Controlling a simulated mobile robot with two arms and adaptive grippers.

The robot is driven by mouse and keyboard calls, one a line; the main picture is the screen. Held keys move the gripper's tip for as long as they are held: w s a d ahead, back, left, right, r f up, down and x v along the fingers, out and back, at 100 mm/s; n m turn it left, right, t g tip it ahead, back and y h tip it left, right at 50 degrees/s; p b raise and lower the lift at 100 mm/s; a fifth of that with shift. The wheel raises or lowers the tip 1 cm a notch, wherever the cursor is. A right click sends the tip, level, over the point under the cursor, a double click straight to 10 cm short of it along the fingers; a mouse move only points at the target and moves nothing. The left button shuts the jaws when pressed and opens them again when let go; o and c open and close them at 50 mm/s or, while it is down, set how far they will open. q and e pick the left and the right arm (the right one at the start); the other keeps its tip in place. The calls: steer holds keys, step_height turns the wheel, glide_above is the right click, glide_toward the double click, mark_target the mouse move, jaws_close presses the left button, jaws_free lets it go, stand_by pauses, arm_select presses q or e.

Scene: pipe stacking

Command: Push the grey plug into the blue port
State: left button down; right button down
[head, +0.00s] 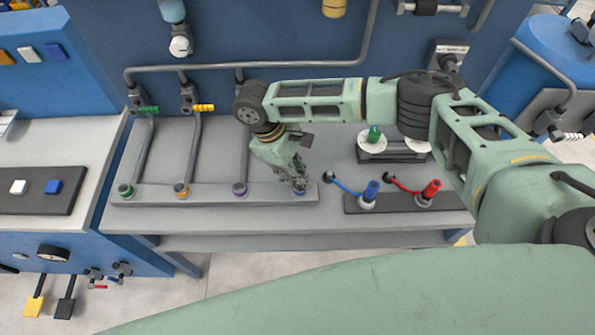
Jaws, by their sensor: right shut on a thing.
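My right gripper (299,182) points down at the right end of a long grey rail (210,196). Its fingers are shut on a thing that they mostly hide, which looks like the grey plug. The blue port (300,192) shows as a blue ring on the rail, right under the fingertips. The fingers cover part of it, so I cannot tell how far the plug sits in it. My left gripper is not in view.
Green (125,189), yellow (181,189) and purple (239,188) ports with grey pipes line the rail to the left. A dark strip (395,203) with blue (371,190) and red (431,189) connectors stands close on the right. The table's front edge is near.

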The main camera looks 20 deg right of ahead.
steer(key=c, duration=1.5)
jaws_free()
steer(key=shift+c, duration=0.2)
steer(key=shift+r, duration=0.1)
